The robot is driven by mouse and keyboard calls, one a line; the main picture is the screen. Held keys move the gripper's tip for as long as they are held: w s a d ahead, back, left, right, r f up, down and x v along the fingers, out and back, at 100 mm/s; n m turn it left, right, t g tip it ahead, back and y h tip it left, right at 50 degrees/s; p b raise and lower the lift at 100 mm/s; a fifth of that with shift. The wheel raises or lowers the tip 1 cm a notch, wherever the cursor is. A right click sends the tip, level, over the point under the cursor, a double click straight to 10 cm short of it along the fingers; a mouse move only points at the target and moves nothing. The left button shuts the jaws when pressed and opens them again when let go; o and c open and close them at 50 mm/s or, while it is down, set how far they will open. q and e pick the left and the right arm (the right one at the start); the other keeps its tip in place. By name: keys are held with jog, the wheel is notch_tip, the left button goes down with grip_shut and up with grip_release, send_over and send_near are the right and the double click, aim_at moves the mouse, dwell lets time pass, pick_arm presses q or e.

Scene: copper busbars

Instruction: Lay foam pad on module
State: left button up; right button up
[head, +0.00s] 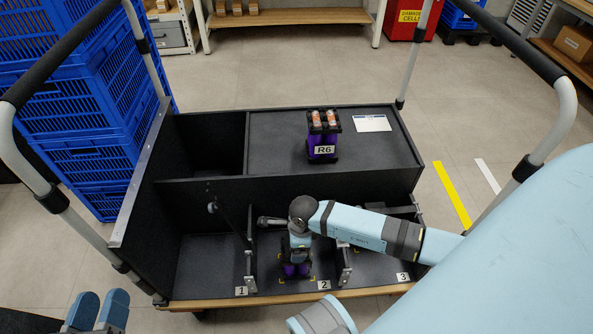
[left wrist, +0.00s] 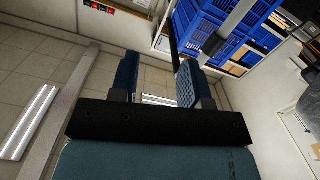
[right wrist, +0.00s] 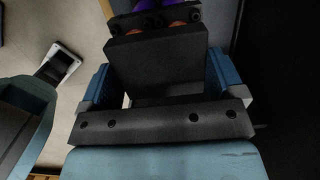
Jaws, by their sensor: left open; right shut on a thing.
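My right gripper (right wrist: 158,85) is shut on a dark grey slab (right wrist: 155,65), which looks like the foam pad; its blue fingers lie on either side. A module with purple sides and orange terminals (right wrist: 152,24) shows just beyond the slab; I cannot tell whether they touch. In the head view, the right gripper (head: 298,250) points down into bay 2, over a purple module (head: 297,270) that it mostly hides. The slab cannot be made out there. My left gripper (head: 98,312) is open and empty at the lower left; its fingers show apart in the left wrist view (left wrist: 158,85).
A purple module marked R6 (head: 322,136) stands on the cart's (head: 270,190) raised black deck beside a white card (head: 371,123). Metal brackets (head: 345,265) divide the numbered front bays. Blue crates (head: 85,120) are stacked at left. Cart handles rise on both sides.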

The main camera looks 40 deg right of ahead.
pick_arm(q)
jog(key=shift+f, duration=0.15)
pick_arm(e)
jog(key=shift+f, duration=0.25)
jog(key=o, duration=0.6)
jog(key=shift+o, duration=0.2)
jog(key=shift+r, duration=0.1)
